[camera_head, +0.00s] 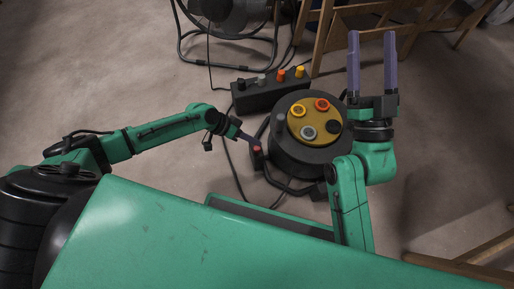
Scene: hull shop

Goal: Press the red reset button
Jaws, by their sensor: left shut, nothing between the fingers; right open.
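A small red button (257,148) sits on top of a narrow black housing at the left side of a black cable reel (284,162). My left gripper (251,139) is shut and empty, its fingertips pointing right and down at the red button. The tips are at or just beside the button; I cannot tell whether they touch it. My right gripper (372,38) is open and empty, its two purple fingers pointing to the far side, to the right of the reel.
The reel's tan face (315,119) carries yellow, red-orange, grey and black round sockets. Behind it lies a black box (256,98) with coloured knobs. A fan (232,18) and wooden frames (323,37) stand farther back. Cables run over the floor; the left floor is clear.

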